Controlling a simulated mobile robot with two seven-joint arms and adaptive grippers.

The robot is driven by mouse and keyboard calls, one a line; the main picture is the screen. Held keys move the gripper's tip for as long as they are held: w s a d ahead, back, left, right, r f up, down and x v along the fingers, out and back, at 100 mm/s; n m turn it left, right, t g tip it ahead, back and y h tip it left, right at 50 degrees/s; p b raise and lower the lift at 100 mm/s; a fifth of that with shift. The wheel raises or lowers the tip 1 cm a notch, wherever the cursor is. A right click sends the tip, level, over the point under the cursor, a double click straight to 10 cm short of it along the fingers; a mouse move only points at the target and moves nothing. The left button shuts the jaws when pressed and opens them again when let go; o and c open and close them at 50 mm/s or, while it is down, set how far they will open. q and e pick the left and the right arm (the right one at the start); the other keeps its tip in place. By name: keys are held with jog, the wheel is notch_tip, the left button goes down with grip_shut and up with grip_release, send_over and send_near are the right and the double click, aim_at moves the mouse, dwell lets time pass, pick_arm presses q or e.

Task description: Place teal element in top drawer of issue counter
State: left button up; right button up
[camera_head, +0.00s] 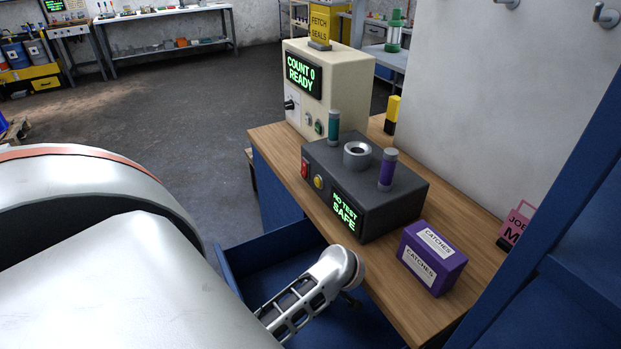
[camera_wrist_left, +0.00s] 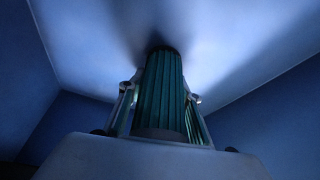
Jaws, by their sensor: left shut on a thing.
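In the left wrist view, my left gripper (camera_wrist_left: 160,98) is shut on the teal element (camera_wrist_left: 161,95), a ribbed teal cylinder with dark end bands. Its far end points at a pale blue surface, with dark shadow around it. I cannot tell whether it touches. Blue walls rise on both sides. In the head view, the issue counter (camera_head: 278,140) has a wooden top and a blue open drawer (camera_head: 262,262). A pale slotted part of my arm reaches over this drawer. The fingers and the held element cannot be made out there.
On the counter stand a dark tester (camera_head: 385,222) with a teal cylinder (camera_head: 334,127) and a purple cylinder (camera_head: 388,170), a beige counting machine (camera_head: 345,85), and a purple catches box (camera_head: 433,257). A blue upright (camera_head: 560,180) stands at the right. Floor beyond is open.

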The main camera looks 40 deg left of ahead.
pick_arm(q)
jog(key=o, duration=1.2)
jog(key=shift+d+r, duration=0.1)
jog(key=shift+r, duration=0.3)
jog(key=v, duration=1.1)
jog(key=shift+r, duration=0.2)
